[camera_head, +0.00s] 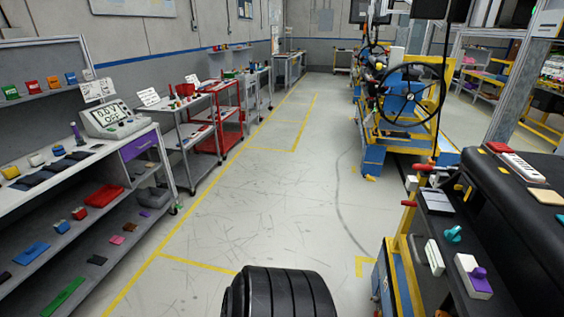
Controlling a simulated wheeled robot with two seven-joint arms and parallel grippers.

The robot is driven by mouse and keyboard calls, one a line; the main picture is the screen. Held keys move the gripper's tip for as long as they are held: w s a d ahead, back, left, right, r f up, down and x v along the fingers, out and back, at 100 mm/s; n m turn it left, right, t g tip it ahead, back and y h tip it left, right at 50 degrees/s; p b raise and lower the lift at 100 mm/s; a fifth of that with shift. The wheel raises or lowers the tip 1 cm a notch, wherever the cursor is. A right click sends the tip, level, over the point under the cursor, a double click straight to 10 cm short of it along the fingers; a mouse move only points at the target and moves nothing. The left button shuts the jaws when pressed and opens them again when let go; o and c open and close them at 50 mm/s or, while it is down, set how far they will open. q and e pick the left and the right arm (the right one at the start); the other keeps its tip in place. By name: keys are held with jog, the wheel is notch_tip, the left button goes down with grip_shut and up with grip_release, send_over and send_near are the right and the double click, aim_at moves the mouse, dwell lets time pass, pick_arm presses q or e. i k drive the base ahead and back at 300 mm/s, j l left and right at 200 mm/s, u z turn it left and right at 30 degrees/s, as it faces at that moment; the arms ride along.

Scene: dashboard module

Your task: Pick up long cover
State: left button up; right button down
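Neither of my grippers shows in the head view. I cannot tell for certain which thing is the long cover. Dark flat pieces (35,179) lie on the top of the left shelf unit. A long green piece (62,298) lies on its lowest visible shelf. A large black dashboard-like body (520,190) stands at the right, with a white strip-like part (522,166) lying on its top.
The left shelf unit (150,130) carries several small coloured parts and a display device (112,118). Grey and red carts (228,115) stand beyond it. A blue-yellow rig with a steering wheel (410,95) stands back right. The middle floor (265,200) is clear.

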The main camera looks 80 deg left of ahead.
aim_at(65, 294)
jog(key=u, duration=4.7)
